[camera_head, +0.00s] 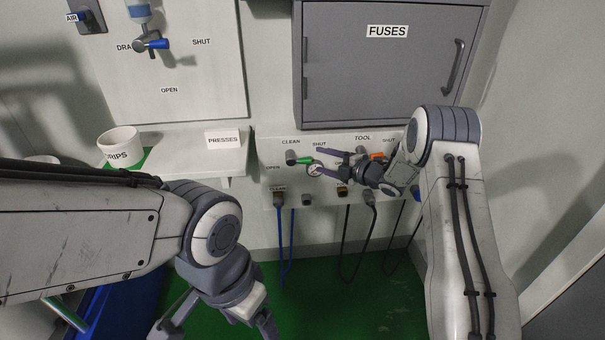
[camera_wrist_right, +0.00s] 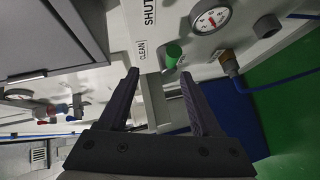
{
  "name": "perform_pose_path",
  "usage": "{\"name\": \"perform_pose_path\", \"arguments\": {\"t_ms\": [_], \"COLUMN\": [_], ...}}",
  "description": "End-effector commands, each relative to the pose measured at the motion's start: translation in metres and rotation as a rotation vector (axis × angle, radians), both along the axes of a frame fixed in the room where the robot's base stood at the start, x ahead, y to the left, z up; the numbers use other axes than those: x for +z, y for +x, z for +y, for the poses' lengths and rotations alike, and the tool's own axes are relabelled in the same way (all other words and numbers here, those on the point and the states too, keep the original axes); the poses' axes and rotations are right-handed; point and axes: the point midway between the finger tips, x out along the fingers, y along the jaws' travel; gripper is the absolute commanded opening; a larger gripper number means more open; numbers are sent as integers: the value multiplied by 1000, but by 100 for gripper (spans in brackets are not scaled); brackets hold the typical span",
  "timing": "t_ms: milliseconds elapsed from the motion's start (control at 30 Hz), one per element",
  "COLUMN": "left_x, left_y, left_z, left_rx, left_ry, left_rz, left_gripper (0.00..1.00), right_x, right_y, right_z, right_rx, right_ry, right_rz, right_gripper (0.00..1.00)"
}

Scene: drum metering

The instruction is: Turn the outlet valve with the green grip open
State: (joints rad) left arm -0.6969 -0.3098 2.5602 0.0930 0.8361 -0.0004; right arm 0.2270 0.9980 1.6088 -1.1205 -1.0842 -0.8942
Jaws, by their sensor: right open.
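The outlet valve with the green grip (camera_head: 304,160) is on the wall panel under the CLEAN label. Its handle points right, to the SHUT side, away from OPEN at the left. My right gripper (camera_head: 317,160) is open, its fingers pointing left toward the green grip. In the right wrist view the green grip (camera_wrist_right: 173,52) shows between and beyond the two open fingertips (camera_wrist_right: 160,74); I see no contact. My left gripper (camera_head: 216,328) hangs at the bottom of the head view with its fingers apart, its tips partly cut off.
A pressure gauge (camera_wrist_right: 210,19) sits close to the green grip. An orange-grip valve (camera_head: 376,156) is under the TOOL label. Hoses (camera_head: 281,240) hang below the panel. A grey FUSES cabinet (camera_head: 385,75) is above. A shelf with a white DRIPS cup (camera_head: 121,146) is at left.

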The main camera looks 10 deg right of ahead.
Motion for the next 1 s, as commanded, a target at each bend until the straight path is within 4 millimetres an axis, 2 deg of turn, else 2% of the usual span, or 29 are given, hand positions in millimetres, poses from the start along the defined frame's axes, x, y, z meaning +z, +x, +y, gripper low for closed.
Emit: {"name": "perform_pose_path", "arguments": {"t_ms": [33,233,367,700,1000], "left_x": [-9,-11,-11,-16,-17], "left_y": [0,0,0,0,0], "left_z": [0,0,0,0,0], "left_rx": [0,0,0,0,0], "left_ry": [0,0,-1,-1,0], "left_rz": [0,0,-1,-1,0], "left_gripper": [82,82,82,82,82], "right_x": [-17,-26,-28,-37,-39], "right_y": [-3,-7,4,47,62], "right_z": [-9,-12,1,45,59], "right_rx": [27,84,85,84,81], "right_ry": [4,10,12,13,13], "right_rz": [-29,-88,-87,-85,-83], "right_gripper": [65,65,65,65,65]}}
